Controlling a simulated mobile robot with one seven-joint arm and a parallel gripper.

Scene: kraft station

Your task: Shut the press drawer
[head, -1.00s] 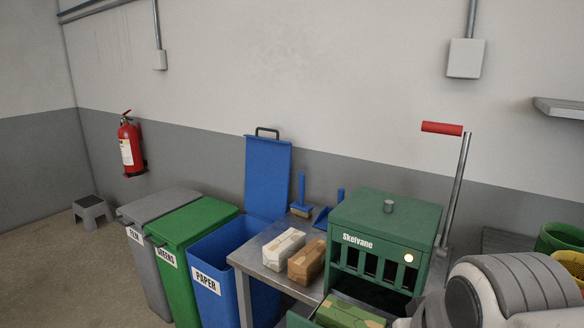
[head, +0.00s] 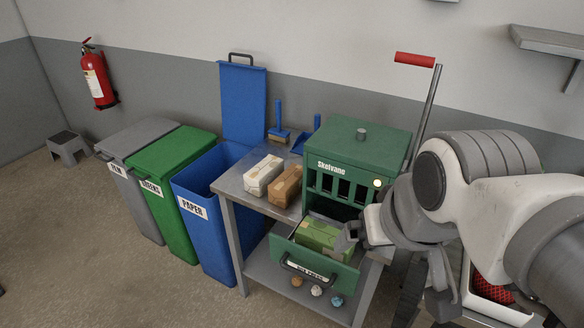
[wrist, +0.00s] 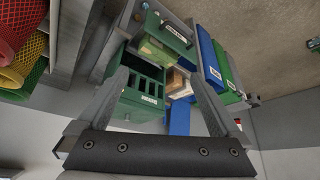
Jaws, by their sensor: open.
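The green press (head: 352,160), marked Skelvane, stands on a metal table. Its drawer (head: 312,262) is pulled out at the front, with a dark handle (head: 303,272) on its face. A green patterned block (head: 318,236) lies in the drawer. My gripper (head: 350,236) is at the drawer's right side, near the block; whether it touches either is unclear. In the wrist view my gripper's two fingers (wrist: 160,80) are spread apart, with the press (wrist: 145,90) and the drawer front (wrist: 172,32) seen between and beyond them. Nothing shows between the fingertips.
A white block (head: 263,175) and a brown block (head: 286,186) sit on the metal table (head: 232,188) left of the press. An open blue paper bin (head: 200,205) stands beside it. Small balls (head: 316,290) lie on the lower shelf.

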